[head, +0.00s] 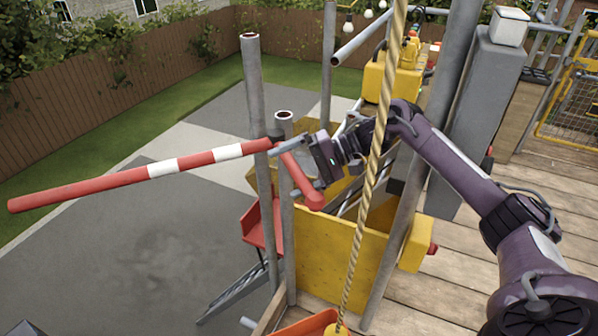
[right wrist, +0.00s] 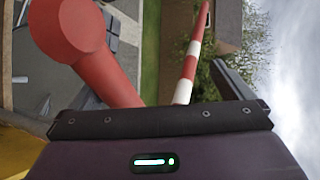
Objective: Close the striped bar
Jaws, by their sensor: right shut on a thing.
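The striped bar (head: 165,168), red with white bands, reaches out to the left over the grey ground, away from the platform. Its inner end is beside the upright grey pole (head: 257,120). A short red arm with a rounded end (head: 302,182) slants down and right from that inner end. My right gripper (head: 284,148) is at this inner end, shut on the bar; its fingertips are partly hidden. In the right wrist view the red rounded end (right wrist: 70,32) is close, and the striped bar (right wrist: 190,65) stretches away behind it. My left gripper is in neither view.
A yellow panel (head: 335,252) stands below my right gripper. A rope (head: 365,200) hangs in front of my right arm. Grey poles and a wooden deck (head: 470,255) lie around and right. The paved ground (head: 130,265) under the bar looks clear.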

